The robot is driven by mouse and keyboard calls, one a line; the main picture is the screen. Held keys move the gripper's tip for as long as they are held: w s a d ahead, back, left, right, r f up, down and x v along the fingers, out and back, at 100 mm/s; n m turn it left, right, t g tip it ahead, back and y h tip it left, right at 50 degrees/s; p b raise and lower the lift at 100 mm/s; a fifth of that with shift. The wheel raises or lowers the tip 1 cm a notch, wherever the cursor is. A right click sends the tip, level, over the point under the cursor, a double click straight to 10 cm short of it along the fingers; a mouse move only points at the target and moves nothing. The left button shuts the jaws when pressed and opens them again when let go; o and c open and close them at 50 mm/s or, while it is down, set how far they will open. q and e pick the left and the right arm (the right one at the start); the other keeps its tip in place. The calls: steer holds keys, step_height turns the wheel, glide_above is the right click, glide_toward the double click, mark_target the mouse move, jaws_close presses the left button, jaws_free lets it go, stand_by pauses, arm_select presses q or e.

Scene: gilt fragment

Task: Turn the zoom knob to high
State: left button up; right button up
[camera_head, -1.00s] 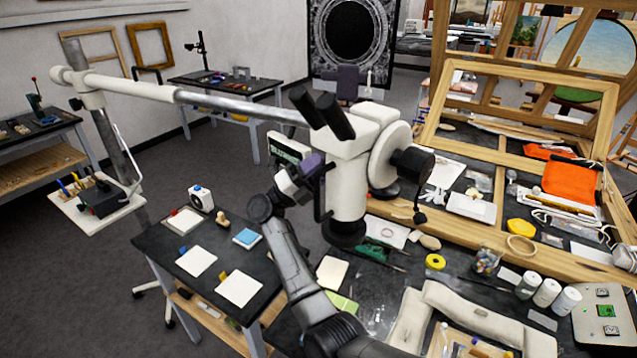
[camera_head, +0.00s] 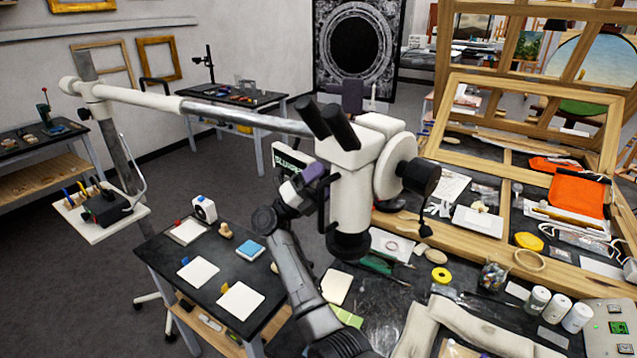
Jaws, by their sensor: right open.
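A white stereo microscope (camera_head: 352,200) with black eyepieces (camera_head: 327,122) hangs from a long boom arm (camera_head: 220,108) over the dark workbench. A large black knob (camera_head: 421,177) sticks out on its right side, on a round white housing (camera_head: 394,166). I cannot tell whether this is the zoom knob; no marking is readable. My right gripper (camera_head: 316,187) is open, close against the left side of the microscope body. Its fingertips are partly hidden, and I cannot tell whether they touch anything. Any knob on that side is hidden. My left gripper is not in view.
A dark side table (camera_head: 165,253) with cards and small items stands left of my right arm. The bench holds a yellow tape roll (camera_head: 441,275), white bottles (camera_head: 556,308) and a wooden frame (camera_head: 470,237) to the right. Open floor lies at left.

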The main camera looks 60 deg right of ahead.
steer(key=b+v, duration=0.4)
steer(key=v, duration=1)
